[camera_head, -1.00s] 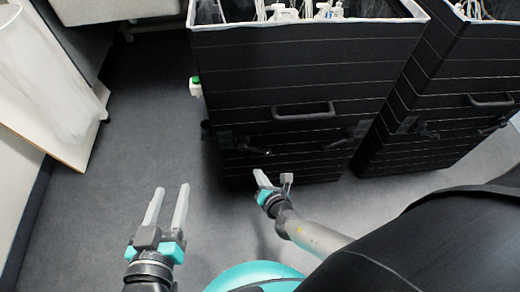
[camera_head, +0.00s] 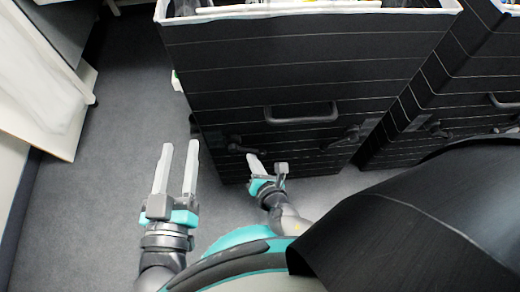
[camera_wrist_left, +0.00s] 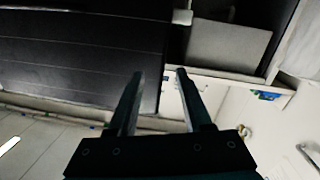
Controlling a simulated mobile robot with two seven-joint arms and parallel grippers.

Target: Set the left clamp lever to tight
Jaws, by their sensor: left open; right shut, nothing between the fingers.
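The left clamp lever (camera_head: 240,146) is a small dark lever low on the front of the black box (camera_head: 250,70). It points to the right in the head view. Its exact setting is hard to read, dark on dark. My left gripper (camera_head: 179,150) is open and empty, left of the lever and apart from it. In the left wrist view its two fingers (camera_wrist_left: 154,78) stand apart with nothing between them. My right gripper (camera_head: 267,167) is shut and empty, just below and right of the left lever; I cannot tell whether it touches the box.
A second dark lever (camera_head: 345,138) sits to the right on the same front, below a bar handle (camera_head: 301,113). Another black box (camera_head: 460,95) stands to the right. A white panel (camera_head: 45,85) stands at the left. Grey floor (camera_head: 125,120) between is clear.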

